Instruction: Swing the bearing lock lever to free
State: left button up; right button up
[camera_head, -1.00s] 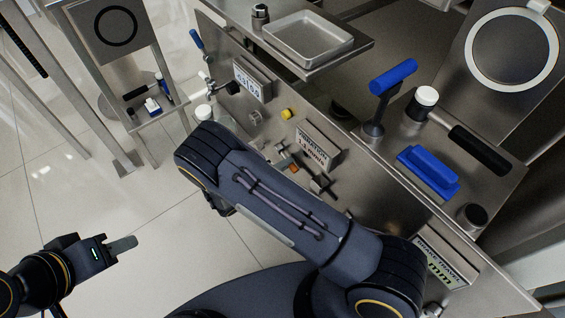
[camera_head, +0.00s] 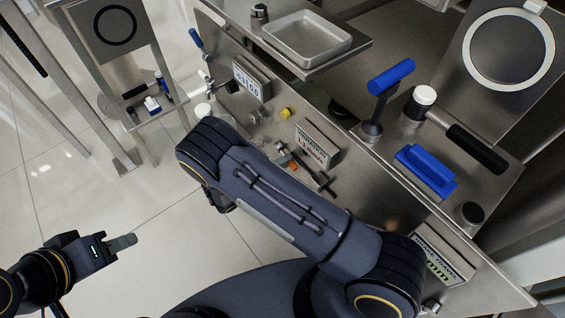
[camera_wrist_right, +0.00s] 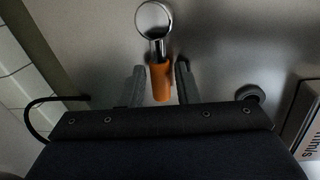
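The orange handle also shows small in the head view (camera_head: 293,166). My right gripper (camera_wrist_right: 160,82) is open, one finger on each side of the handle, with narrow gaps showing. Contact is hard to judge. In the head view my right arm hides part of the panel near the lever. My left gripper (camera_head: 124,242) is empty at lower left, away from the machine; its finger gap cannot be seen.
The panel carries a vibration display (camera_head: 315,150), a yellow button (camera_head: 285,113) and another display (camera_head: 250,80). Open floor lies at left.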

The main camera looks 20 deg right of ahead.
jog(key=v, duration=0.7)
jog(key=shift+a+p, duration=0.3)
jog(key=shift+a, duration=0.05)
jog(key=shift+s, duration=0.15)
